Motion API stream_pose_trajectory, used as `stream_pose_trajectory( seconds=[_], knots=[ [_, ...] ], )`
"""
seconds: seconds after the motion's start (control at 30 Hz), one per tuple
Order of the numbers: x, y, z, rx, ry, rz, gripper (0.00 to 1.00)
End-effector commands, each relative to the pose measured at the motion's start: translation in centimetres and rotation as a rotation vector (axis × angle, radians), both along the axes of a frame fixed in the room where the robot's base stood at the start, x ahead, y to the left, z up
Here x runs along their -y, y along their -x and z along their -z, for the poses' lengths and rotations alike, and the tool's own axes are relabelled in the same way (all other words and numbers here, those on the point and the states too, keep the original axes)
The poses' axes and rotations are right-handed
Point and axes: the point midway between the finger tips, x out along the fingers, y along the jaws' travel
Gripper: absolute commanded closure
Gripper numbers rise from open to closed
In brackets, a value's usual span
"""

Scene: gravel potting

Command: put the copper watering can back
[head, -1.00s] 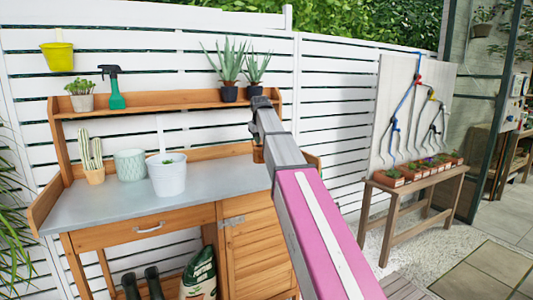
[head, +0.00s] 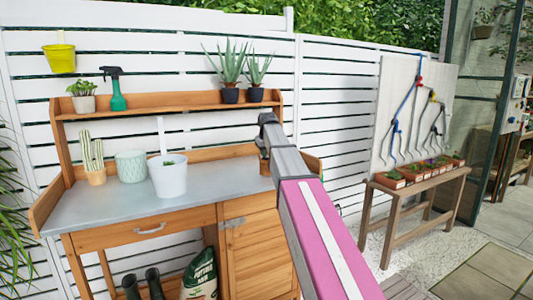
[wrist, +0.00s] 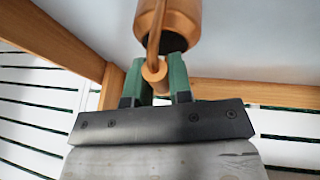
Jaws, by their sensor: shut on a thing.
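The copper watering can (wrist: 168,22) is at the top of the wrist view. The green fingers of my gripper (wrist: 155,82) are closed on its rounded copper handle, one on each side. In the head view, a small copper part of the can (head: 264,169) shows at the right end of the potting bench's grey top (head: 120,200), mostly hidden behind my arm. I cannot tell whether its base touches the top.
A white bucket (head: 167,180), a pale green pot (head: 130,165) and a potted cactus (head: 94,165) stand on the bench top. The upper shelf (head: 180,107) holds aloe pots and a green sprayer (head: 117,92). Wooden rims (wrist: 220,92) edge the bench top.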

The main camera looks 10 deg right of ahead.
Motion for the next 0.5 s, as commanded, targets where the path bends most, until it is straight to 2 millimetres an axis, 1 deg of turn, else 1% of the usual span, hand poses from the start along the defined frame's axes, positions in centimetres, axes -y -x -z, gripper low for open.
stream_pose_trajectory(
  seconds=[0.07, 0.1, 0.17, 0.2, 0.5],
  knots=[
    [0.00, 0.00, 0.20, 0.000, 0.000, 0.000, 1.00],
    [0.00, 0.02, 0.28, 0.000, 0.000, 0.000, 0.77],
    [0.00, 0.00, 0.24, 0.000, 0.000, 0.000, 0.57],
    [0.00, 0.00, 0.24, 0.000, 0.000, 0.000, 0.55],
    [-0.01, -0.01, 0.04, 0.000, 0.000, 0.000, 0.55]
  ],
)
